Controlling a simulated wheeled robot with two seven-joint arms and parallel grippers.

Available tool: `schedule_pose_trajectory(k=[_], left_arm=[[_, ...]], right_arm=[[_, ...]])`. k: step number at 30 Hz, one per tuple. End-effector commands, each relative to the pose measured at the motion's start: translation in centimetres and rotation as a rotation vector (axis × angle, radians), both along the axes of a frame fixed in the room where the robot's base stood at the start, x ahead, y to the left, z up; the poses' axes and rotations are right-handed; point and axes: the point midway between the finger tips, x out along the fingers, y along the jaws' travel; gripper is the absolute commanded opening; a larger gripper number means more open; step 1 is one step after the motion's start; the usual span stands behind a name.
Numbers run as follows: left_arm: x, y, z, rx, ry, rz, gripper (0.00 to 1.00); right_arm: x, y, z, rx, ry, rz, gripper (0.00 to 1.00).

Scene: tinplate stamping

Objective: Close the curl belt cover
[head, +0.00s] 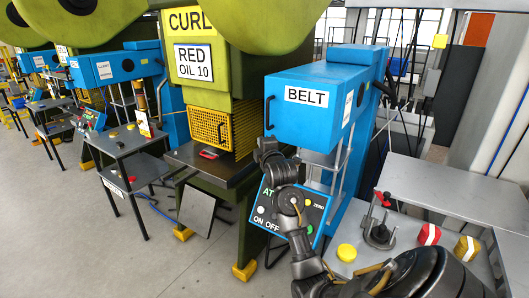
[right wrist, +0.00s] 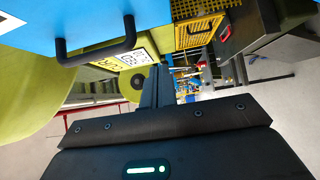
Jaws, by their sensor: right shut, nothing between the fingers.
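The curl belt cover is a blue box labelled BELT (head: 300,97) in the head view, right of the green press. Below it is an open gap with pale upright rods. Its black handle (head: 268,112) is on its left end. In the right wrist view the blue cover (right wrist: 40,25) and its handle (right wrist: 95,50) fill the upper left. My right gripper (head: 266,146) is just below the handle in the head view, apart from it as far as I can tell. Its fingers (right wrist: 157,85) are shut and empty. My left gripper is out of view.
A control panel with ON OFF buttons (head: 262,212) is behind my right arm. The green press has a yellow guard (head: 210,128). A grey bench (head: 400,235) at right carries a red-topped lever and coloured blocks. Open floor (head: 60,240) lies at left.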

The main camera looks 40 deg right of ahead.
Motion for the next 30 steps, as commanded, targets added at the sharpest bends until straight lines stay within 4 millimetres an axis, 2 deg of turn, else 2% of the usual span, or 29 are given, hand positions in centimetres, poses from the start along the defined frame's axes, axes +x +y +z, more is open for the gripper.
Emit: schedule_pose_trajectory(k=[1,6,12,26,30], left_arm=[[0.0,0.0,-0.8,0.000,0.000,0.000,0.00],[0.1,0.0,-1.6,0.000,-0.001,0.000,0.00],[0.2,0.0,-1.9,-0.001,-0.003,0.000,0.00],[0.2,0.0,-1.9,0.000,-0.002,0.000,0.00],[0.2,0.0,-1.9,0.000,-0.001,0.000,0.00]], right_arm=[[-0.9,0.8,-0.5,-0.003,-0.001,0.004,0.00],[-3.4,2.7,-0.4,0.000,0.000,0.006,0.00],[-5.2,3.7,-0.2,0.001,0.000,0.005,0.00],[-5.5,3.9,-0.1,0.004,-0.001,0.004,0.00],[-5.5,3.9,0.2,0.071,-0.056,0.004,0.00]])
